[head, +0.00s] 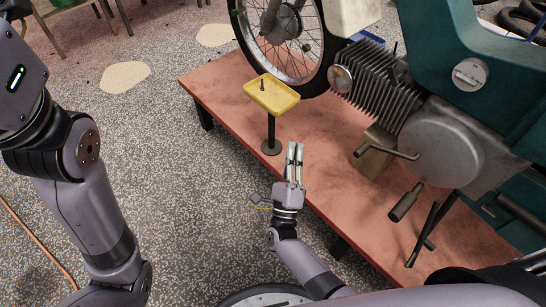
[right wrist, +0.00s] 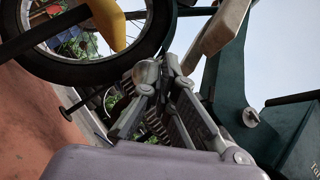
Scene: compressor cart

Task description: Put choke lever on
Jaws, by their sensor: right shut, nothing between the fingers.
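The motorbike's finned engine (head: 375,85) stands over the red bench; I cannot make out with certainty which part is the choke lever. A round metal fitting (head: 341,78) sits at the front end of the fins. A round grey knob with a raised bar (head: 470,73) is on the teal body; a knob also shows in the right wrist view (right wrist: 250,117). My right gripper (head: 295,146) is shut and empty, apart from the engine, near the bench's front edge. My left arm comes in at the left; its gripper is out of view.
A yellow tray (head: 278,103) on a black stand holds a small dark upright piece. The front wheel (head: 250,45) is behind it. A kick pedal (head: 405,154) and a dark footpeg (head: 405,203) stick out towards me. The red bench (head: 325,150) is bare between tray and engine.

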